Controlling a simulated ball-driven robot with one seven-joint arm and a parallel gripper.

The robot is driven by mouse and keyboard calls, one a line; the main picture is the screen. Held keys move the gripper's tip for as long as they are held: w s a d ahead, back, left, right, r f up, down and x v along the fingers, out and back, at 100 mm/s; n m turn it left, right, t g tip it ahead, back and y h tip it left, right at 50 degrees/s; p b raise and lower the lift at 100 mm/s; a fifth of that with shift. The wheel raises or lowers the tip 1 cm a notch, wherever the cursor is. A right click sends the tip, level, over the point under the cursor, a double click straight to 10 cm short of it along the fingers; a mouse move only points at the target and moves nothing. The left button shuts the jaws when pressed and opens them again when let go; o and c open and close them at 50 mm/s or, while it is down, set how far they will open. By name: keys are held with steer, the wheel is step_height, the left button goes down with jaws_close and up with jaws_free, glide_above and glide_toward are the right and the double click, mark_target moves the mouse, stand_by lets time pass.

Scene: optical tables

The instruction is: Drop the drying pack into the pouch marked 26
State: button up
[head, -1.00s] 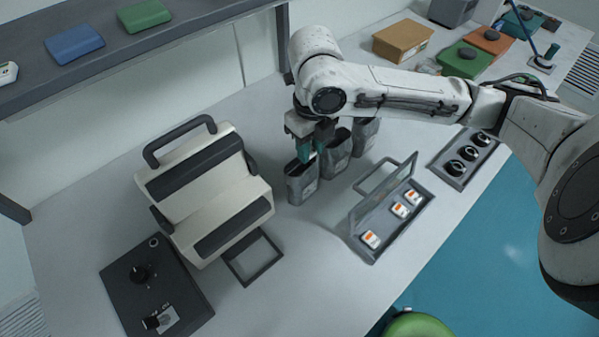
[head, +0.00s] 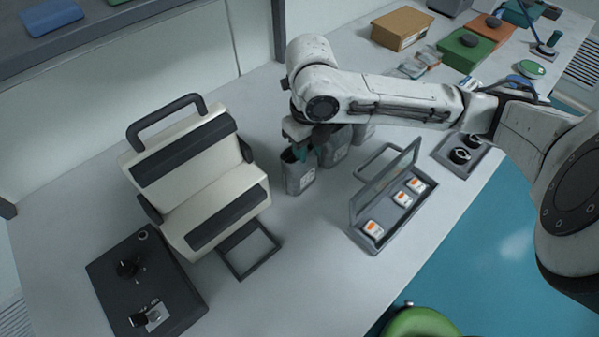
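Three grey pouches stand open in a row on the table: a near one (head: 299,179), a middle one (head: 335,152) and a far one (head: 366,133) partly behind my arm. Their labels are too small to read, so I cannot tell which is marked 26. My gripper (head: 300,157) points down at the mouth of the near pouch, with its teal fingertips at or just inside the rim. Whether it is open or holds a drying pack is hidden. Three white drying packs with orange marks (head: 373,230) lie in a grey lidded tray (head: 385,235), with a gap after the nearest.
A cream-and-black sealing machine (head: 200,180) and a dark control box (head: 148,285) stand on the left. The tray's raised clear lid (head: 385,180) stands right of the pouches. A knob panel (head: 462,153) lies farther right. The front middle of the table is clear.

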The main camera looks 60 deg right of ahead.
steer(key=o, duration=0.5)
steer(key=shift+c, duration=0.2)
step_height(320, 180, up, 11)
stand_by(0.3)
steer(key=shift+f, duration=0.1)
stand_by(0.4)
